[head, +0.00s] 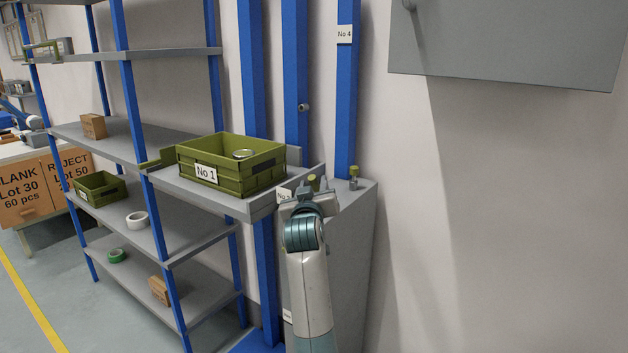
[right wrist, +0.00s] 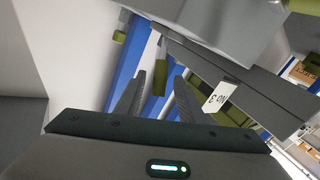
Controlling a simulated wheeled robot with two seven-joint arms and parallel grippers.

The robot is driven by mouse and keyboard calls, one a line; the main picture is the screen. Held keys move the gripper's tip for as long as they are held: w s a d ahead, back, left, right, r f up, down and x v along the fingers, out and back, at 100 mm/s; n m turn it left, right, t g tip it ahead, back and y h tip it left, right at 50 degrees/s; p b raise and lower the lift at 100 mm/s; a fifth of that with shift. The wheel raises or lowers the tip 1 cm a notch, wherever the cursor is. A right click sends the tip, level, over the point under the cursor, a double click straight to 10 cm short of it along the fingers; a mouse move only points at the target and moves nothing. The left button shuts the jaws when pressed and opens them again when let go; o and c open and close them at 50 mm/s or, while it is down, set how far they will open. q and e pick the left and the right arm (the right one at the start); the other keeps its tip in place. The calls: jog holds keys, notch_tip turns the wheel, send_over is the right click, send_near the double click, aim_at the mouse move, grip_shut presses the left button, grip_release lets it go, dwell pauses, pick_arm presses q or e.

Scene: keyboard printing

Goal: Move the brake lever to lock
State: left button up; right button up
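Two olive-green knobs show near the grey cabinet top in the head view. One knob (head: 313,182) is right behind my right gripper (head: 304,192); the other knob (head: 353,171) stands on a short post farther right. I cannot tell from the views which one is the brake lever. In the right wrist view, the two fingers of my right gripper (right wrist: 160,88) are apart. An olive-green block (right wrist: 159,82) shows between them, with gaps on both sides. A second olive knob (right wrist: 119,37) is at the upper left. My left gripper is not in view.
A green crate marked No 1 (head: 232,184) sits on the grey tray left of my right gripper. A No 3 label (right wrist: 216,97) hangs near the fingers. Blue posts (head: 347,90) stand behind. A grey box (head: 510,50) overhangs at upper right.

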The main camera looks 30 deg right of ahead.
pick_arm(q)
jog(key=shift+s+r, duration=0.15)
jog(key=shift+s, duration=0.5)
pick_arm(e)
jog(key=shift+x, duration=0.95)
jog(key=shift+c, duration=0.6)
grip_shut()
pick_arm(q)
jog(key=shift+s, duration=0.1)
